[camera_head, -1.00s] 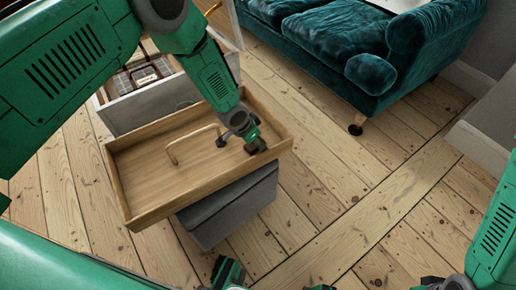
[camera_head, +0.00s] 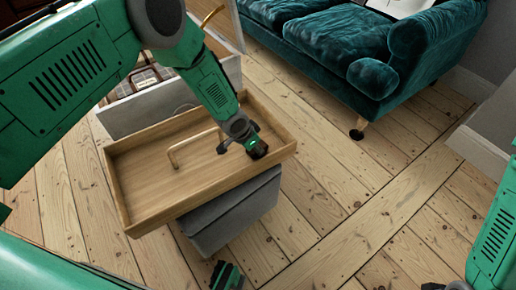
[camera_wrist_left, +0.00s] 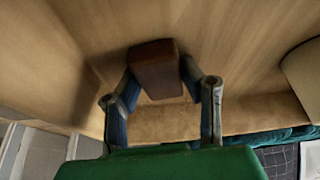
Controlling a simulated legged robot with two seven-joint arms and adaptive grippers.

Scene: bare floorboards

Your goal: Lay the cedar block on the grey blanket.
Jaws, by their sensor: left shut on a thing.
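My left gripper (camera_head: 240,149) reaches down into the right part of a shallow wooden drawer or tray (camera_head: 133,195). In the left wrist view its fingers (camera_wrist_left: 160,85) are shut on a reddish-brown block (camera_wrist_left: 157,68), which looks like the cedar block. The drawer's wood fills much of that view; I cannot tell whether the block touches its floor. The block is not distinguishable in the head view. I cannot make out a grey blanket for sure. My right arm (camera_head: 494,240) shows at the right edge; its gripper is mostly cut off at the bottom.
A pale cabinet or open drawer (camera_head: 150,110) stands behind. A teal sofa (camera_head: 330,48) is at the back right. Bare floorboards (camera_head: 330,200) lie clear to the right.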

